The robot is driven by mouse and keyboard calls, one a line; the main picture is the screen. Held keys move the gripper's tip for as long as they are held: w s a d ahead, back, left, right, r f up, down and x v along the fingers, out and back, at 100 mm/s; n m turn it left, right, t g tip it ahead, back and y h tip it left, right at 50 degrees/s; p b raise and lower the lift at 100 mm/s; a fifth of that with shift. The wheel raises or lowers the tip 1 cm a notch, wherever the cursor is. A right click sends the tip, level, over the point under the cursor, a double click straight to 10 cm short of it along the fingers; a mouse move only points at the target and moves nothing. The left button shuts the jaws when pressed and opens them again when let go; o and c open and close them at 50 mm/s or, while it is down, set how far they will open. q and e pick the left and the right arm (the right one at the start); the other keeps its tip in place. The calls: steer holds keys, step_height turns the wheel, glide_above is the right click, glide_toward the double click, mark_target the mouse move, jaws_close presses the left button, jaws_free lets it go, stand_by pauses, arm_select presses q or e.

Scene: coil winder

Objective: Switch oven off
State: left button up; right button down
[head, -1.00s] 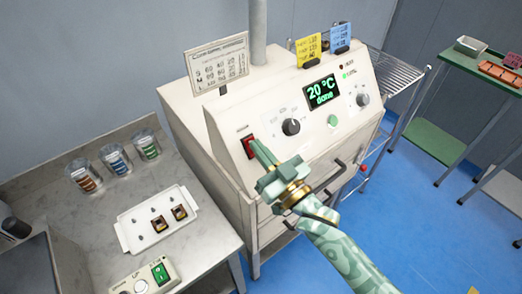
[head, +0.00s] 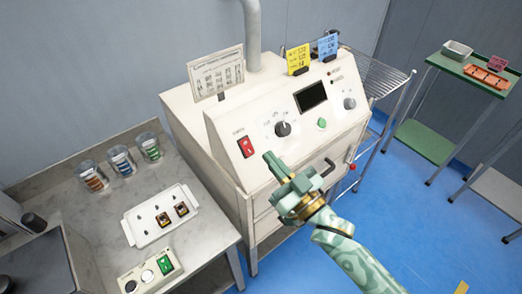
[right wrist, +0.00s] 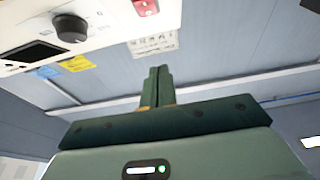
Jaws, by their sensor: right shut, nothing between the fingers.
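The cream oven (head: 290,125) stands in the middle of the head view. Its display (head: 311,96) is dark and blank. The red power switch (head: 246,145) sits at the left of the panel; it also shows at the top of the right wrist view (right wrist: 146,7). My right gripper (head: 270,157) is shut and empty, its fingertips in front of the panel, just below and right of the switch and apart from it as far as I can tell. The closed fingers also show in the right wrist view (right wrist: 158,85). My left gripper is out of view.
A black knob (head: 283,129), a green button (head: 322,124) and a grey knob (head: 349,104) share the panel. The steel bench (head: 190,240) at left holds a white tray (head: 150,228), cups and a control box (head: 150,275). A wire rack and green table stand right.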

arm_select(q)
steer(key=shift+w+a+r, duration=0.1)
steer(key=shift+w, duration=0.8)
arm_select(e)
steer(key=v, duration=0.5)
steer(key=shift+w+d+r, duration=0.1)
steer(key=shift+d+r, duration=0.15)
steer(key=shift+r, duration=0.1)
